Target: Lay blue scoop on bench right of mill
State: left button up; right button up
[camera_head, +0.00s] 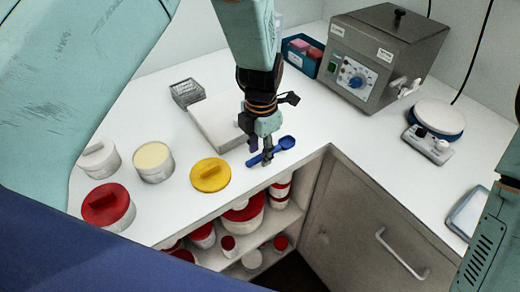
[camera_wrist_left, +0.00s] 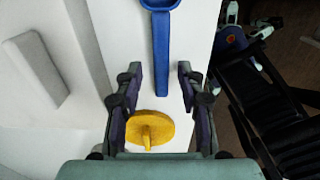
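The blue scoop (camera_head: 286,142) lies on the white bench near its front edge, bowl to the right and handle towards my left gripper (camera_head: 267,160). In the left wrist view the scoop's handle (camera_wrist_left: 161,55) runs in between the spread fingers of my left gripper (camera_wrist_left: 160,85), with a gap on both sides. That gripper is open and points down; whether its tips reach the handle's height I cannot tell. A grey metal machine (camera_head: 358,75) with a blue dial stands at the back; whether it is the mill I cannot tell. My right gripper is out of view.
A yellow lid (camera_head: 210,174) lies just left of the scoop, with a cream-filled tub (camera_head: 153,160) and a red-lidded tub (camera_head: 107,205) further left. A white block (camera_head: 216,121) lies behind. A round white-topped device (camera_head: 439,116) stands right. Bench before the grey machine is clear.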

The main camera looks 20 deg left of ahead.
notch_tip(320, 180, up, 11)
jog(key=p, duration=1)
jog(key=shift+p, duration=0.3)
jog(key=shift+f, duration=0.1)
